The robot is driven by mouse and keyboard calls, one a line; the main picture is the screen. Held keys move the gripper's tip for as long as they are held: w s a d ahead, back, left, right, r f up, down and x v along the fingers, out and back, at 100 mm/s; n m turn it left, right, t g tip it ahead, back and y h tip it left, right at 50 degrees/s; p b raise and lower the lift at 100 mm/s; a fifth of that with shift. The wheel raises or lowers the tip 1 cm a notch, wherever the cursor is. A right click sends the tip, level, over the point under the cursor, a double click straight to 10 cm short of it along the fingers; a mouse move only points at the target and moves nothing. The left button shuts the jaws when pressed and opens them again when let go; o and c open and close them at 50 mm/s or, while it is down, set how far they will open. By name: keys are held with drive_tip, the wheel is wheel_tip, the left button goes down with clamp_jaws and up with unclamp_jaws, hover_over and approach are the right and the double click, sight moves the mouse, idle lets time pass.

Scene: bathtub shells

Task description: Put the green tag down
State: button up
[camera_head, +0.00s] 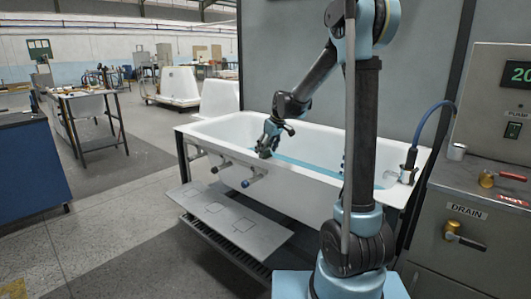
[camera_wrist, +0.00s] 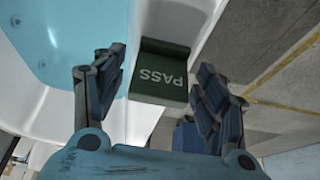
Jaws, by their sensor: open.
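The green tag (camera_wrist: 160,76), marked PASS in pale letters, is at the white rim of the bathtub (camera_wrist: 128,120) in the wrist view. Its lettering is upside down there. My gripper (camera_wrist: 163,62) is open, with one finger on each side of the tag and a visible gap on both sides. In the head view my gripper (camera_head: 266,152) is low over the near left part of the tub's rim (camera_head: 212,137). I cannot make out the tag in that view.
Blue water (camera_wrist: 75,35) fills the tub. A steel drain cabinet (camera_head: 470,235) stands at the right. The floor at the left (camera_head: 110,200) is clear.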

drive_tip(key=v, duration=1.1)
drive_tip(key=s+d+f+m+h, duration=0.1)
drive_tip(key=s+d+f+m, duration=0.1)
drive_tip(key=s+d, duration=0.55)
drive_tip(key=s+d+f+m+h, duration=0.1)
drive_tip(key=s+d+f+m, duration=0.3)
drive_tip(key=s, duration=0.7)
drive_tip(key=s+d+f+m, duration=0.1)
drive_tip(key=s+d+f, duration=0.2)
drive_tip(key=s, duration=0.3)
drive_tip(key=s+d+f+m+h, duration=0.1)
drive_tip(key=s+d+f, duration=0.2)
drive_tip(key=s, duration=0.4)
drive_tip(key=s+d+f+m, duration=0.2)
drive_tip(key=s+d+f, duration=0.1)
drive_tip(key=s+f, duration=0.2)
drive_tip(key=shift+s+d+g, duration=0.15)
drive_tip(key=shift+s+g, duration=0.15)
drive_tip(key=shift+s, duration=0.55)
drive_tip(key=shift+f, duration=0.1)
